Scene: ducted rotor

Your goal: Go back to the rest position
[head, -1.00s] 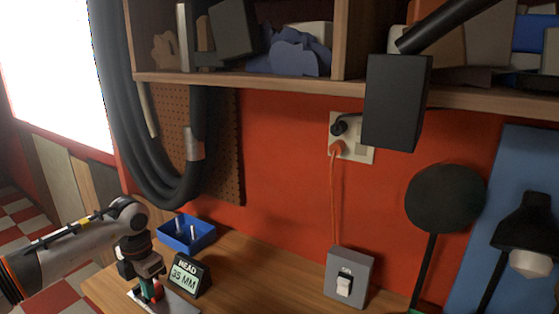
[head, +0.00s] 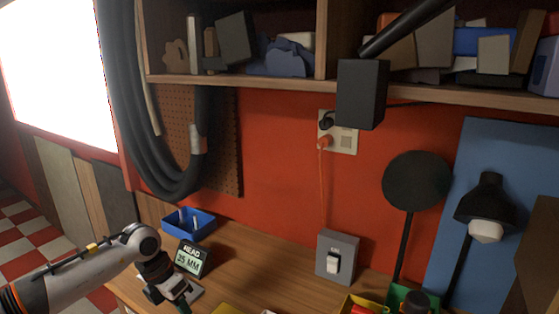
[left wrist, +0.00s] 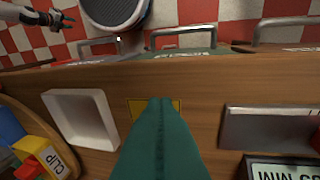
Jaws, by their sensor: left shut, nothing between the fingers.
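My left gripper (head: 183,300) is low at the left of the head view, over the wooden bench (head: 255,262), in front of the small display. Its teal fingers (left wrist: 160,125) fill the lower middle of the left wrist view, pressed together and empty. My right gripper (left wrist: 65,18) shows small at the top left of the left wrist view, over the checkered floor. Its dark fingers look spread with nothing between them. It is outside the head view.
A display reading 35 MM (head: 191,258) and a blue bin (head: 188,224) stand near the left arm. A grey switch box (head: 337,257), a lamp (head: 486,205) and a green bin (head: 398,296) are farther right. A white tray (left wrist: 80,118) lies near the bench edge.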

